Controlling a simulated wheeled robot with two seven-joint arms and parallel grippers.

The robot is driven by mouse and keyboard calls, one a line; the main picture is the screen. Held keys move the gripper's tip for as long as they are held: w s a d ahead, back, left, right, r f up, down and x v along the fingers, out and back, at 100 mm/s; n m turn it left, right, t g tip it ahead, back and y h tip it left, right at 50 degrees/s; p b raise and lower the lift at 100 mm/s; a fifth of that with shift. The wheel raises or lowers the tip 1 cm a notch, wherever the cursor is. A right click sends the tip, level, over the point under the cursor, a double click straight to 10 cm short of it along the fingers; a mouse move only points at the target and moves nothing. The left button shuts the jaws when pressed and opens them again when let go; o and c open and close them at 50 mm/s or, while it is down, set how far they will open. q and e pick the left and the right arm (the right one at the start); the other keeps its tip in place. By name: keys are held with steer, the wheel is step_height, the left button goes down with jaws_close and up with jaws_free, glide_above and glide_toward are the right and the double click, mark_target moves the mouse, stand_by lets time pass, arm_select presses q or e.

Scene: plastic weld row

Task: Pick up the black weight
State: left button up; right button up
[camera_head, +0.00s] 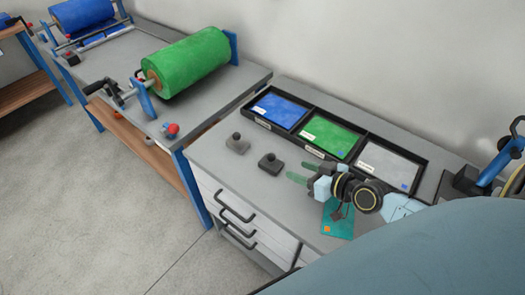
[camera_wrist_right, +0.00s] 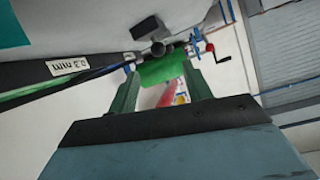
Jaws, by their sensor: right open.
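The black weight (camera_head: 270,164), a dark block with a round knob on top, stands upright on the grey cabinet top in the head view. A greyer weight (camera_head: 238,145) of like shape stands to its left and farther back. My right gripper (camera_head: 298,172) is open and empty, its green fingers just right of the black weight and pointing toward it, apart from it. In the right wrist view the open fingers (camera_wrist_right: 162,78) show with nothing held between them. A dark block (camera_wrist_right: 146,28) shows beyond them; I cannot tell which weight it is. My left gripper is not in view.
A black tray (camera_head: 310,148) with blue, green and white sheets lies behind the weights. A teal card (camera_head: 338,222) lies below my right wrist. A bench with a green roll (camera_head: 190,62) stands at the left. The cabinet top left of the weights is clear.

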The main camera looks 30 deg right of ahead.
mark_target(275, 158)
steer(key=x, duration=0.4)
steer(key=shift+a, duration=0.1)
steer(key=shift+x, duration=1.2)
steer(key=shift+w+a+f, duration=0.1)
steer(key=shift+w, duration=0.65)
steer(key=x, duration=0.2)
steer(key=b+x, duration=0.1)
steer(key=shift+w+d, duration=0.2)
steer(key=shift+w, duration=0.2)
steer(key=shift+w+a+f, duration=0.15)
steer(key=shift+w+f, duration=0.05)
steer(key=shift+w, duration=0.2)
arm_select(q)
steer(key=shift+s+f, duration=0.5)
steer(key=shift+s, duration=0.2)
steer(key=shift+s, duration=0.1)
